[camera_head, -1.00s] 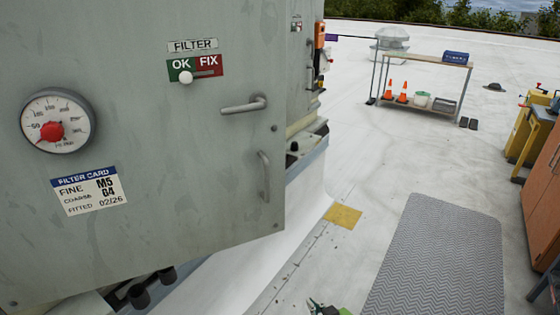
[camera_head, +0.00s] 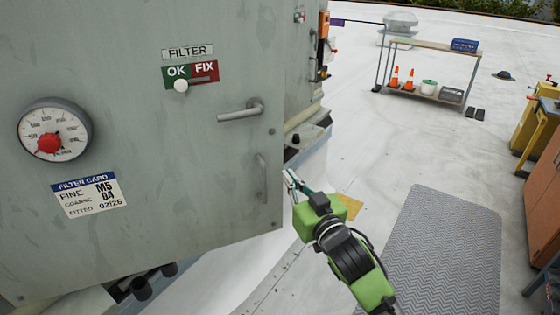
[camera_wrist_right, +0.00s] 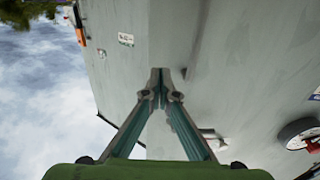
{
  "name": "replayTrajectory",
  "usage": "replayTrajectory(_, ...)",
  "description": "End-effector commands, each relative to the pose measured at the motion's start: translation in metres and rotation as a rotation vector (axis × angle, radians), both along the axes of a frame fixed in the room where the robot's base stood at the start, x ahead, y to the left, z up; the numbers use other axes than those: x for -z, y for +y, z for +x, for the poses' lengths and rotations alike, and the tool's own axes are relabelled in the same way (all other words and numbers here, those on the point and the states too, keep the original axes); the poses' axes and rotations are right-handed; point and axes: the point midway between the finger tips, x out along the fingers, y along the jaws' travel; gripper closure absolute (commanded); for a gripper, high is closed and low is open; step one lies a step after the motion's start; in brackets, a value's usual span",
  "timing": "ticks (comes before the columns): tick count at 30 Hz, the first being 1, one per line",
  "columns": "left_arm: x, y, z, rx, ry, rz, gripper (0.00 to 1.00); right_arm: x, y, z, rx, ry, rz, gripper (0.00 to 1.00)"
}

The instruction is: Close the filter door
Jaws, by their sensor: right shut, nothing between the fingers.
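The grey filter door (camera_head: 140,225) fills the left of the head view. Its right edge stands out in front of the cooler body (camera_head: 305,60) behind it. The door bears a lever handle (camera_head: 241,110) and, below it, an upright pull handle (camera_head: 262,178). My right gripper (camera_head: 289,178), on a green wrist, is just right of the door's edge, near the pull handle. It is shut and empty; whether it touches the door is unclear. In the right wrist view its fingertips (camera_wrist_right: 160,75) meet in front of grey panels. My left gripper is out of view.
The door carries a FILTER OK/FIX slider (camera_head: 181,85), a round gauge (camera_head: 54,131) and a filter card (camera_head: 88,194). A grey mat (camera_head: 445,240) lies right of my arm. A shelf cart (camera_head: 435,58) stands at the back; the white roof between is clear.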

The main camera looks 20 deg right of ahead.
Motion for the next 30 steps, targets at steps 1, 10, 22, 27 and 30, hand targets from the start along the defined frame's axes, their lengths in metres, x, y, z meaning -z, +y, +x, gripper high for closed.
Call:
replayTrajectory(1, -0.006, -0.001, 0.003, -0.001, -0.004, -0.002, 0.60, -0.004, 0.001, 0.011, 0.001, -0.001, 0.000, 1.00)
replayTrajectory(10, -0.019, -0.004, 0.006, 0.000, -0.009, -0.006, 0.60, -0.002, 0.006, 0.054, 0.000, -0.001, 0.000, 1.00)
replayTrajectory(22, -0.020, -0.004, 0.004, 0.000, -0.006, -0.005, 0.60, 0.000, 0.007, 0.064, -0.001, -0.001, 0.000, 1.00)
replayTrajectory(27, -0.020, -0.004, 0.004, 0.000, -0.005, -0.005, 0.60, 0.000, 0.007, 0.064, -0.001, -0.001, 0.000, 1.00)
replayTrajectory(30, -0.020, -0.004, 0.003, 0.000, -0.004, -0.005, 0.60, 0.000, 0.004, 0.065, -0.004, -0.001, -0.001, 1.00)
